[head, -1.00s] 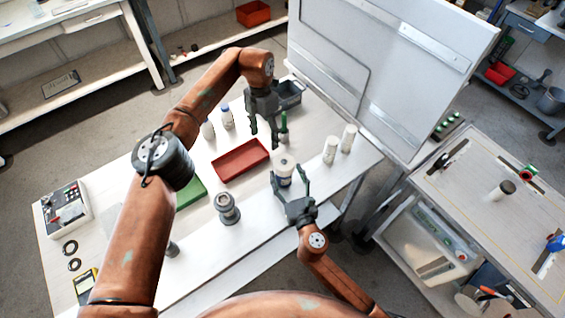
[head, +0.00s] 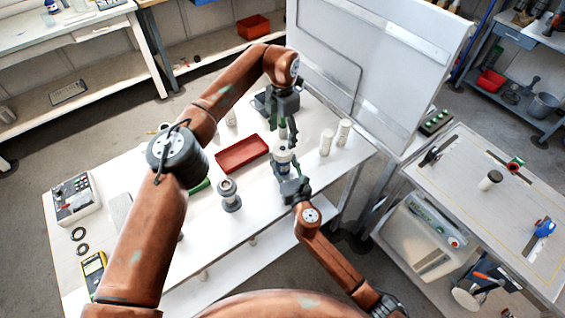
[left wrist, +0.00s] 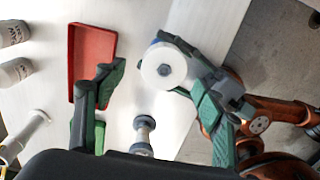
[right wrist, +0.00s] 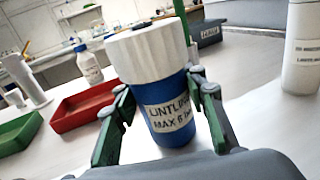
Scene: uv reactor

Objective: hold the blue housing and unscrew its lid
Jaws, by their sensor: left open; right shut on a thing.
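The blue housing (right wrist: 172,118) stands upright in the right wrist view, with a printed label and a wide white lid (right wrist: 147,52) on top. My right gripper (right wrist: 163,108) is shut on its blue body from both sides, below the lid. In the left wrist view the round lid (left wrist: 165,66) shows from above, hiding most of the body. My left gripper (left wrist: 155,98) is open and empty, its fingers apart. In the head view my left gripper (head: 285,138) hangs pointing down just above the housing, partly hiding the lid; my right gripper (head: 288,176) reaches in from the near side.
A red tray (head: 243,154) lies left of the housing, with a grey metal fitting (head: 229,195) nearer. Two white cylinders (head: 335,139) stand to the right. A large pale upright panel (head: 375,60) rises behind the table. The table's front edge is close to my right arm.

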